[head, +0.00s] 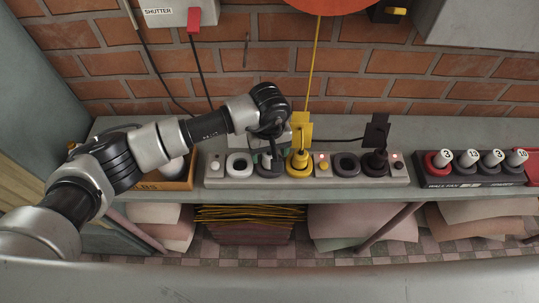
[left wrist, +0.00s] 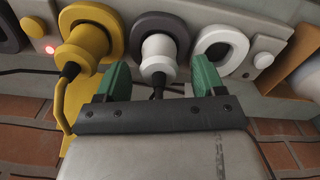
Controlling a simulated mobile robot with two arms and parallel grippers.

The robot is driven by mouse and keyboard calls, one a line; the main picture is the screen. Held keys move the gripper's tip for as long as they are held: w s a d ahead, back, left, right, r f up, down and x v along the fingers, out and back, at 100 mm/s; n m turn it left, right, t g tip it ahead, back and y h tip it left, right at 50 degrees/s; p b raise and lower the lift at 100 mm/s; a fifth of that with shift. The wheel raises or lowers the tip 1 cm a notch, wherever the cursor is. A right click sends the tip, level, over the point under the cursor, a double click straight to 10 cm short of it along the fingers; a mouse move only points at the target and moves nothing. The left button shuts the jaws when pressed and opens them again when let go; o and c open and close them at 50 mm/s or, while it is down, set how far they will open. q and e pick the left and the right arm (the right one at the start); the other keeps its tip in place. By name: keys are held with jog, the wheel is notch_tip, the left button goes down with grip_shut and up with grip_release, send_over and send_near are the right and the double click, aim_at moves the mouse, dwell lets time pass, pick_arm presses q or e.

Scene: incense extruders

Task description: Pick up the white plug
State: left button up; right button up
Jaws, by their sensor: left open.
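The white plug (left wrist: 158,58) sits in a dark-ringed socket in the middle of the left wrist view, with a dark cord leaving its near end. My left gripper (left wrist: 163,76) is open, with one green finger on each side of the white plug and visible gaps between. In the head view my left gripper (head: 268,152) is over the dark-ringed socket (head: 270,171) and mostly hides the white plug. The grey socket strip (head: 222,184) lies along the bench. My right gripper is in neither view.
A yellow plug (head: 299,160) with a yellow tag stands close beside my gripper. A black plug (head: 375,162) is further right on the strip. Empty white (head: 239,164) and dark (head: 346,165) sockets flank them. A box of numbered plugs (head: 470,181) is at right.

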pick_arm(q)
jog(key=shift+f, duration=0.95)
jog(key=shift+c, duration=0.2)
jog(key=c, duration=1)
jog(key=shift+r, duration=0.15)
